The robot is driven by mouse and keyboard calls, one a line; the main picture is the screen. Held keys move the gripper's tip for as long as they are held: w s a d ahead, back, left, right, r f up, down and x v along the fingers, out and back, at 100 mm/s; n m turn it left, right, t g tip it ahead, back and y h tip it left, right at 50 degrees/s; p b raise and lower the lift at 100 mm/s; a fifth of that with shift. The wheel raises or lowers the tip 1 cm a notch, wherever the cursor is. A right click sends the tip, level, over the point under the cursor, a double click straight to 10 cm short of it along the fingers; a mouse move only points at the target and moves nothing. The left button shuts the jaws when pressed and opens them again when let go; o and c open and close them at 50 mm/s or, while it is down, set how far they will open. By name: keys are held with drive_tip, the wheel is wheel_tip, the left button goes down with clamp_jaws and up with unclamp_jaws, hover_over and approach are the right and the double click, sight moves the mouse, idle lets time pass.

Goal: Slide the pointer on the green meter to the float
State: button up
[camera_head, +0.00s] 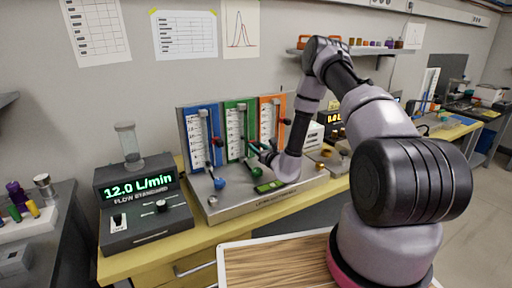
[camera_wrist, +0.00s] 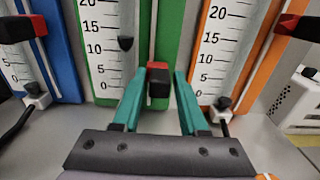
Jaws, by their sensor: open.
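The green meter (camera_wrist: 172,30) stands in the middle of the wrist view, with a white scale on its left; it also shows in the head view (camera_head: 228,104). My gripper (camera_wrist: 159,74) is open, with one teal finger on each side of the pointer. I cannot tell whether either finger touches it. In the head view my gripper (camera_head: 262,152) is at the green meter's lower part.
The blue meter (camera_wrist: 62,50) on the left and the orange meter (camera_wrist: 262,40) on the right stand close by, each with a red-and-black pointer. Blue and green knobs (camera_head: 220,184) stick up in front. A flow standard (camera_head: 140,190) reading 12.0 L/min stands left.

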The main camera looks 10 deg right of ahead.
drive_tip(key=shift+w+a, duration=0.1)
drive_tip(key=shift+w, duration=0.2)
clamp_jaws()
idle(1.3)
